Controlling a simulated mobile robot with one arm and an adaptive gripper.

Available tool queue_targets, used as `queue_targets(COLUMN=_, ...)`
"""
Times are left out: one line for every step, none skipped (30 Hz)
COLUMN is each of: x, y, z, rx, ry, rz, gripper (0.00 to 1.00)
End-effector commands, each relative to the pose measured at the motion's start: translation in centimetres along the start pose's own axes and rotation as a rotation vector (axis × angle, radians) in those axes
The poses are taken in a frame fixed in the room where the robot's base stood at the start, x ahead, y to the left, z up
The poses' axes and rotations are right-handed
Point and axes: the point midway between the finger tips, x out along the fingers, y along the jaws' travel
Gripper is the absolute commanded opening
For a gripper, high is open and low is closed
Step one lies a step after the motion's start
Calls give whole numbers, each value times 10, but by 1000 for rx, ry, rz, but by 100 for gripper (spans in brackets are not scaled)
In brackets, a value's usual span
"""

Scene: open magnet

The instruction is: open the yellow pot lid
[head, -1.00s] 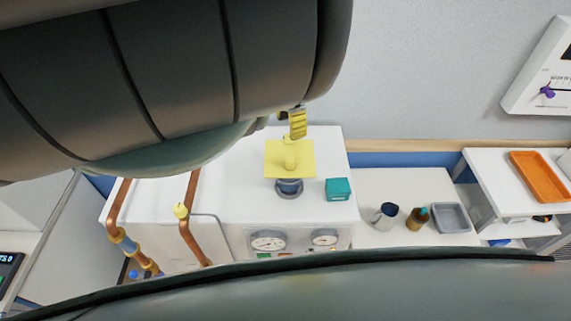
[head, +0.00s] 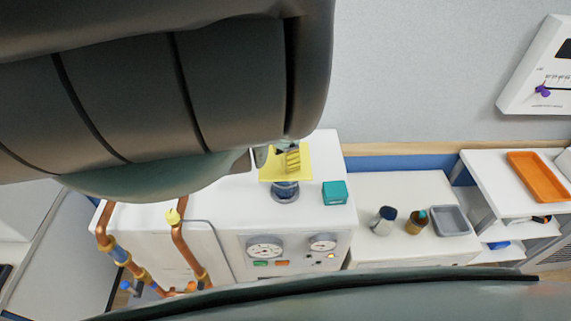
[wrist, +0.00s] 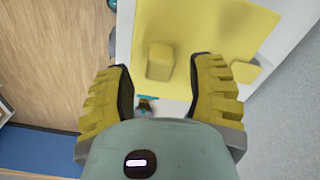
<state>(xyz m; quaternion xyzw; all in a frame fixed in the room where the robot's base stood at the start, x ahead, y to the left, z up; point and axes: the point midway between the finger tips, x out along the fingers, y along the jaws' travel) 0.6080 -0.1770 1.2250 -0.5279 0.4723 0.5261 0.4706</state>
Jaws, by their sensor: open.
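The yellow pot lid is a flat square plate (head: 304,174) on a dark blue-grey round pot (head: 286,193) on the white cabinet top. In the wrist view the lid (wrist: 210,35) fills the upper middle, with a raised yellow block handle (wrist: 159,62) on it. My gripper (wrist: 162,78) is open, its two ridged yellow fingers either side of the line to the handle, which shows just beyond and between the fingertips. No contact is visible.
A teal box (head: 334,193) stands right of the pot. Gauges (head: 264,247) and copper pipes (head: 185,245) are on the cabinet's front and left. A lower counter at right holds a dark-topped jar (head: 384,220), a brown bottle (head: 417,222) and a grey tray (head: 450,220).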

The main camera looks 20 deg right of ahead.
Motion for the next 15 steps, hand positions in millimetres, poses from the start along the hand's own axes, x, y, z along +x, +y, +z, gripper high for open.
queue_targets(x=5, y=2, z=2, rx=-3, ry=-3, rz=3, gripper=55)
queue_targets(x=7, y=1, z=2, rx=-2, ry=-4, rz=2, gripper=55)
queue_targets(x=10, y=2, z=0, rx=-1, ry=-1, rz=4, gripper=55)
queue_targets(x=12, y=2, z=-1, rx=0, ry=2, rz=5, gripper=55)
queue_targets(x=13, y=2, z=-2, rx=1, ry=3, rz=5, gripper=55)
queue_targets(x=16, y=2, z=-2, rx=1, ry=3, rz=5, gripper=55)
queue_targets(x=17, y=2, z=-2, rx=1, ry=3, rz=5, gripper=55)
queue_targets(x=19, y=1, z=-2, rx=0, ry=4, rz=4, gripper=55)
queue_targets(x=22, y=1, z=-2, rx=0, ry=4, rz=3, gripper=55)
queue_targets(x=23, y=1, z=-2, rx=0, ry=4, rz=2, gripper=55)
queue_targets(x=24, y=1, z=-2, rx=0, ry=3, rz=2, gripper=55)
queue_targets(x=26, y=1, z=-1, rx=0, ry=2, rz=2, gripper=55)
queue_targets(x=27, y=1, z=-1, rx=0, ry=1, rz=2, gripper=55)
queue_targets(x=28, y=1, z=0, rx=0, ry=0, rz=1, gripper=55)
queue_targets(x=29, y=0, z=0, rx=0, ry=-1, rz=1, gripper=55)
